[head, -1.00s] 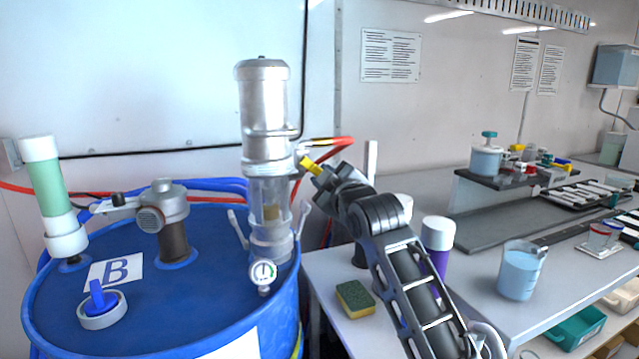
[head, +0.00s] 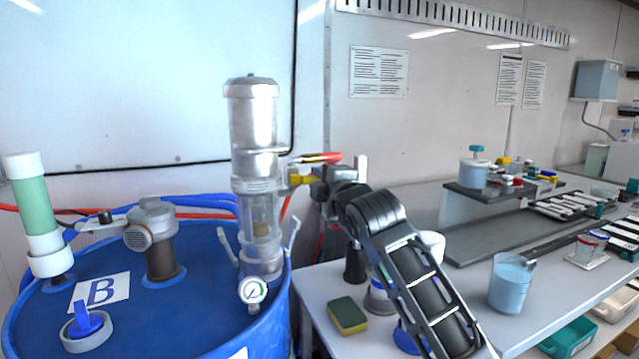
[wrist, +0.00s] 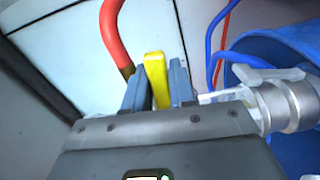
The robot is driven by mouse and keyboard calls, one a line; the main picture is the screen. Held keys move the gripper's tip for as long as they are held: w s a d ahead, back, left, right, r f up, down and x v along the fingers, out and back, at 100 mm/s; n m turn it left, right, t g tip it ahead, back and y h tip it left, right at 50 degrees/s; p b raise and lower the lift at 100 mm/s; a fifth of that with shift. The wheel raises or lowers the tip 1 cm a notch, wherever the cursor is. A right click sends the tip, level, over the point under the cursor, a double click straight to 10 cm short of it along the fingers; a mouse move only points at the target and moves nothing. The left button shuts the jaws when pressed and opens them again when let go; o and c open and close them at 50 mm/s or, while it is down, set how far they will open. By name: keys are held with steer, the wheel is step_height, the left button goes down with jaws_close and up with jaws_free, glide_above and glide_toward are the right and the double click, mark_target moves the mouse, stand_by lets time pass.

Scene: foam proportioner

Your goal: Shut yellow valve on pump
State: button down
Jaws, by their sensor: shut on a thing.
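The metal pump (head: 254,120) stands upright on the blue drum at the left, with a clear lower section and a round gauge (head: 252,291). The yellow valve handle (head: 300,180) is at the pump's right side, about level in the head view. My gripper (head: 313,184) reaches it from the right. In the wrist view, the yellow handle (wrist: 156,76) stands between the two blue-grey fingers of my gripper (wrist: 157,88), which is shut on it. The valve body behind the handle is mostly hidden by the gripper.
A red hose (wrist: 114,38) runs close beside the fingers. The pump's pale lever (wrist: 262,78) is just right of the gripper. The blue drum (head: 190,270) is below left. The bench (head: 470,335) under my arm holds a sponge (head: 347,315) and a beaker (head: 509,285).

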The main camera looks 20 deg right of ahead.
stand_by(0.4)
steer(key=c, duration=1.3)
jaws_free()
steer(key=s+b, duration=0.1)
steer(key=s, duration=0.6)
steer(key=shift+s, duration=0.4)
